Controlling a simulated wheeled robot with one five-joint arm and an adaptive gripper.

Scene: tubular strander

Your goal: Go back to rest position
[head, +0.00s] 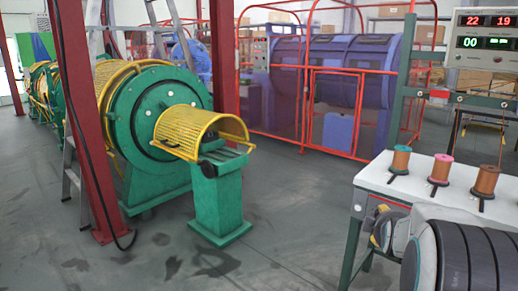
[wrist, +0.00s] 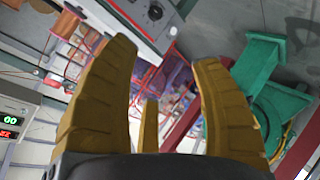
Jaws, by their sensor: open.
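My gripper (wrist: 165,95) shows in the wrist view with its yellow ribbed fingers spread apart. It is open and nothing is between the fingers. The wrist view is tilted, with the green machine stand (wrist: 257,62) to the right of the fingers and a copper spool (wrist: 66,24) at the upper left. In the head view, part of my dark arm (head: 465,262) shows at the lower right, beside the white table; my fingers cannot be made out there.
The white table (head: 425,179) at right holds copper spools (head: 486,179). A digital display (head: 486,38) stands above it. The green strander (head: 160,118) with a yellow guard is at left, by a red post (head: 88,120). A red-framed purple machine (head: 335,70) is behind. The middle floor (head: 290,200) is clear.

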